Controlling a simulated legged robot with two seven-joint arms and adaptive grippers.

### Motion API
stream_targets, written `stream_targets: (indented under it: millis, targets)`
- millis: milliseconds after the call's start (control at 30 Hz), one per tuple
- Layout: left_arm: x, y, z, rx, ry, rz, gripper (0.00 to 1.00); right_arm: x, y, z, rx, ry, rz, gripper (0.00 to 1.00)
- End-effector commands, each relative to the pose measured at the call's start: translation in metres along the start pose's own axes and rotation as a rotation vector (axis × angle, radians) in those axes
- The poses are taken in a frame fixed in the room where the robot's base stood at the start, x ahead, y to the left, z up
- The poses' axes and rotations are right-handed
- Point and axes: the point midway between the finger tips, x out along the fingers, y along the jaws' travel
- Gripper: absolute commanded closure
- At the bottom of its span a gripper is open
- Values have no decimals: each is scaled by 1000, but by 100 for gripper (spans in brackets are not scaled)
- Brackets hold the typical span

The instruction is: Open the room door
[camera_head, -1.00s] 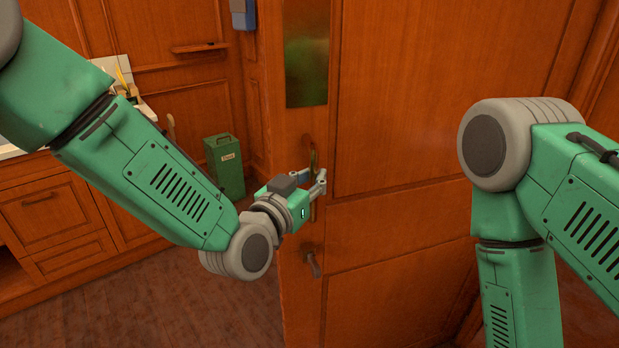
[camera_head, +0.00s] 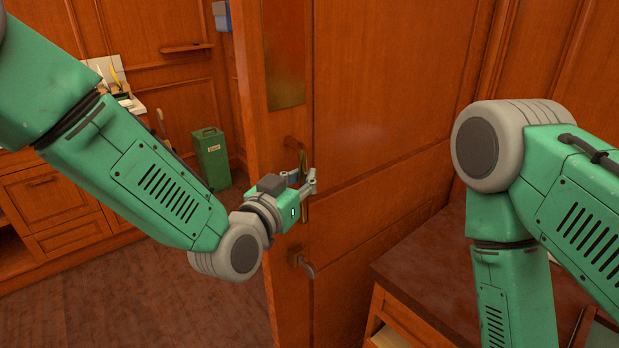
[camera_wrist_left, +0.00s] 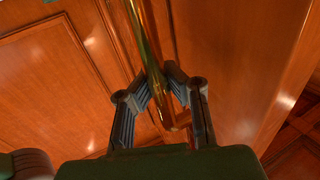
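The room door (camera_head: 375,110) is a brown panelled wooden door standing ajar, with open room past its left edge. My left gripper (camera_head: 308,180) is at the pull handle. In the left wrist view the fingers (camera_wrist_left: 162,78) close in from both sides on the brass handle (camera_wrist_left: 148,35). They appear shut on it. My right arm shows at the right, but its gripper is out of view.
A wooden desk (camera_head: 435,262) stands at the lower right, near my right arm. Past the door are a green bin (camera_head: 211,157), wooden cabinets (camera_head: 62,205) with a pale top, and open wooden floor (camera_head: 140,300).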

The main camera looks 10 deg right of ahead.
Motion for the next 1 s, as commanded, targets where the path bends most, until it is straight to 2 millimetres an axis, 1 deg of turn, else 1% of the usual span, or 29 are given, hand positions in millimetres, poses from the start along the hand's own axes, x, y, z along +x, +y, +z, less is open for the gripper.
stream_targets:
  millis: [33,400,433,467,500,533,833,933,1000]
  targets:
    - [-2,-2,3,1,-6,-2,100,0,0,0,0,0,0,60]
    - [-3,-1,3,1,-6,-4,100,0,0,0,0,1,0,60]
    - [-3,-1,3,1,-7,-4,92,0,0,0,0,1,0,60]
    - [-3,-1,3,1,-7,-4,81,0,0,0,0,1,0,60]
    - [-3,-1,3,1,-6,-4,67,0,0,0,0,0,0,60]
    - [-3,-1,2,1,-6,-4,64,0,0,0,0,0,0,60]
    - [0,4,2,4,-6,-1,64,0,0,1,0,2,0,60]
    - [-5,4,1,4,-5,-1,64,-1,0,2,0,2,0,60]
    - [-14,4,1,4,-5,-1,64,-1,0,2,0,3,0,60]
